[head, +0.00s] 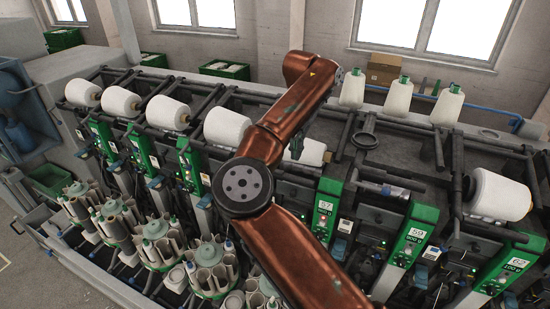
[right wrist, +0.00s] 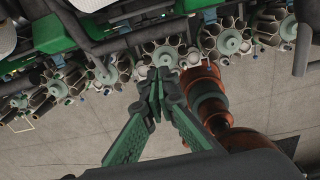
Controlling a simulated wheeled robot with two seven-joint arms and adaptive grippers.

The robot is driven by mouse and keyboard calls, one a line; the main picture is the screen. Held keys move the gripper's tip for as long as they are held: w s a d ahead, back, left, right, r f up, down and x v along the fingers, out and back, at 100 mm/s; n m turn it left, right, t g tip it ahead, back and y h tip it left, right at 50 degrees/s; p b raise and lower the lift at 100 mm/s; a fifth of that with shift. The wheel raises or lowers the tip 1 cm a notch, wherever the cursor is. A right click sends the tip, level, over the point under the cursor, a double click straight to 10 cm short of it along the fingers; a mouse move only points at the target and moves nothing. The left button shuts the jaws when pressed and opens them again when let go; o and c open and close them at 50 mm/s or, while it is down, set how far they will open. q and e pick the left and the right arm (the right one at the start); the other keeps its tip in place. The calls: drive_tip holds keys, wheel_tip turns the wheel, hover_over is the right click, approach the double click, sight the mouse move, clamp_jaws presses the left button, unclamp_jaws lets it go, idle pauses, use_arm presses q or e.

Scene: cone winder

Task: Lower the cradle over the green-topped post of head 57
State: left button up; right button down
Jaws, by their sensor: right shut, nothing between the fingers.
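The green post of head 57 (head: 326,207) stands right of my copper right arm in the head view, its number label showing. Behind it a white yarn package (head: 313,152) is partly hidden by my arm. Dark cradle arms (head: 347,137) rise near head 57; I cannot tell exactly how its cradle sits over the post. My right gripper (head: 297,147) shows only in part, behind my forearm close to that package. In the right wrist view its green fingers (right wrist: 160,84) are shut and empty, above the bobbin magazines. My left gripper is out of view.
Posts of head 59 (head: 412,238) and another head (head: 512,265) stand to the right. A row of packages (head: 228,126) lies left. Three cones (head: 398,98) stand on the back. Round bobbin magazines (head: 211,266) line the front. Dark rails cross the machine.

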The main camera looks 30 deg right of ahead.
drive_tip(key=r, duration=0.1)
drive_tip(key=s+a+r, duration=0.1)
drive_tip(key=a+r+p, duration=0.1)
drive_tip(key=r, duration=0.1)
drive_tip(key=shift+s+r, duration=0.1)
drive_tip(key=shift+s, duration=0.2)
idle(0.4)
